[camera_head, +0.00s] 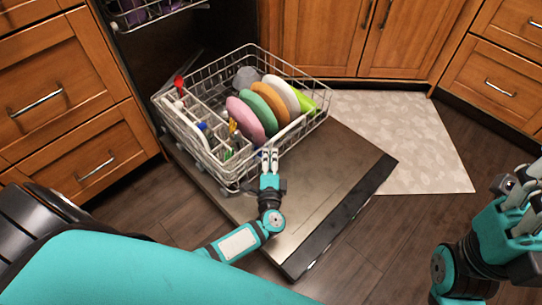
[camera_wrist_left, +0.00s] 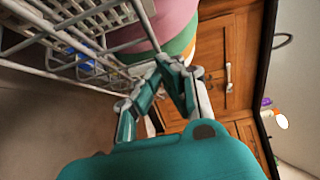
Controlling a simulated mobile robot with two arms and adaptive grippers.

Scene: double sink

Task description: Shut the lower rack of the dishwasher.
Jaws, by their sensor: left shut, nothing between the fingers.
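The lower rack (camera_head: 212,165) is pulled out over the open dishwasher door (camera_head: 335,165) in the head view. It holds several coloured plates, and a cutlery basket with utensils on its left side. My left gripper (camera_head: 270,153) is shut and empty at the rack's front edge. In the left wrist view my left gripper (camera_wrist_left: 168,62) is close to the rack wires (camera_wrist_left: 75,35) and a pink plate (camera_wrist_left: 165,22). I cannot tell whether it touches the rack. My right gripper (camera_head: 520,190) is at the right edge of the head view, partly cut off, and its fingers are unclear.
The upper rack (camera_head: 150,12) shows at the top left. Wooden cabinets and drawers (camera_head: 85,140) stand on both sides of the dishwasher. A pale leaf-patterned mat (camera_head: 410,140) lies on the dark floor to the right of the door. The outer part of the door is bare.

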